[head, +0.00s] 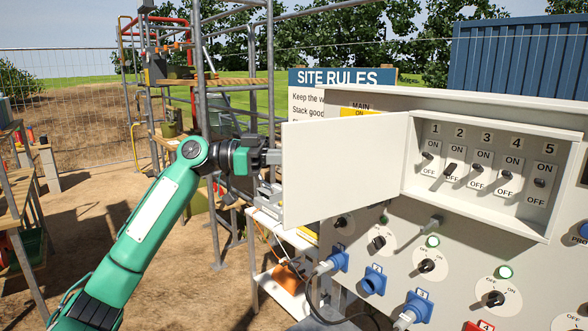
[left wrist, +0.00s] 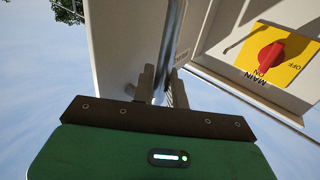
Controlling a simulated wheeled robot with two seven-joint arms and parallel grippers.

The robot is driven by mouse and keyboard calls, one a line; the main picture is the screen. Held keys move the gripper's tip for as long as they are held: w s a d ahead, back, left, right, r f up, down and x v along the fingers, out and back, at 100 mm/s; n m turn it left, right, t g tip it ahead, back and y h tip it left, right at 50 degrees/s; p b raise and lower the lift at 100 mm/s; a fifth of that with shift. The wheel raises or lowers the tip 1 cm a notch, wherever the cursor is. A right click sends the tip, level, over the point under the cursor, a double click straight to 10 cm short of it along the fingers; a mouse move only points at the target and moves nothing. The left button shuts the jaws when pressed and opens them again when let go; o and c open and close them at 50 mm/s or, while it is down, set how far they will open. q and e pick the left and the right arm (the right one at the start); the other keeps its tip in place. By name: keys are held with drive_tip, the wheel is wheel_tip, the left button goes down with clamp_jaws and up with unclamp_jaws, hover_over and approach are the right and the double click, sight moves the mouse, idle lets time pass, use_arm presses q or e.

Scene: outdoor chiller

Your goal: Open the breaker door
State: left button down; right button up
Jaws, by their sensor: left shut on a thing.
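The white breaker door (head: 345,165) stands swung out to the left of the panel, showing the recess with numbered breaker switches (head: 480,172) behind it. My left gripper (head: 272,157) is at the door's free left edge. In the left wrist view the gripper's two fingers (left wrist: 163,85) close around a metal bar handle (left wrist: 173,40) beside the pale door (left wrist: 125,45). In the head view the door hides the handle and the fingertips are only partly seen. My right gripper is in neither view.
A red main switch on a yellow plate (left wrist: 270,57) is on the panel near the handle. Knobs (head: 427,265), green lamps and blue sockets (head: 372,281) cover the panel face below. Scaffolding (head: 205,110) stands behind the left arm, and a white low table (head: 275,240) is below it.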

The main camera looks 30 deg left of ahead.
use_arm(q)
drive_tip(key=shift+w+a+g, duration=0.3)
drive_tip(key=shift+w+a, duration=0.05)
drive_tip(key=shift+w, duration=0.05)
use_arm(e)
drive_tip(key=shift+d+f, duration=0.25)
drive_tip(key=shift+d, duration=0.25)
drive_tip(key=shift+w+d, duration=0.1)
use_arm(q)
drive_tip(key=c, duration=1.6)
unclamp_jaws()
drive_tip(key=shift+o, duration=0.5)
drive_tip(key=shift+w+d, duration=0.15)
drive_tip(key=shift+w, duration=0.05)
drive_tip(key=b+v, duration=0.5)
drive_tip(key=v, duration=0.9)
drive_tip(key=shift+f, duration=0.25)
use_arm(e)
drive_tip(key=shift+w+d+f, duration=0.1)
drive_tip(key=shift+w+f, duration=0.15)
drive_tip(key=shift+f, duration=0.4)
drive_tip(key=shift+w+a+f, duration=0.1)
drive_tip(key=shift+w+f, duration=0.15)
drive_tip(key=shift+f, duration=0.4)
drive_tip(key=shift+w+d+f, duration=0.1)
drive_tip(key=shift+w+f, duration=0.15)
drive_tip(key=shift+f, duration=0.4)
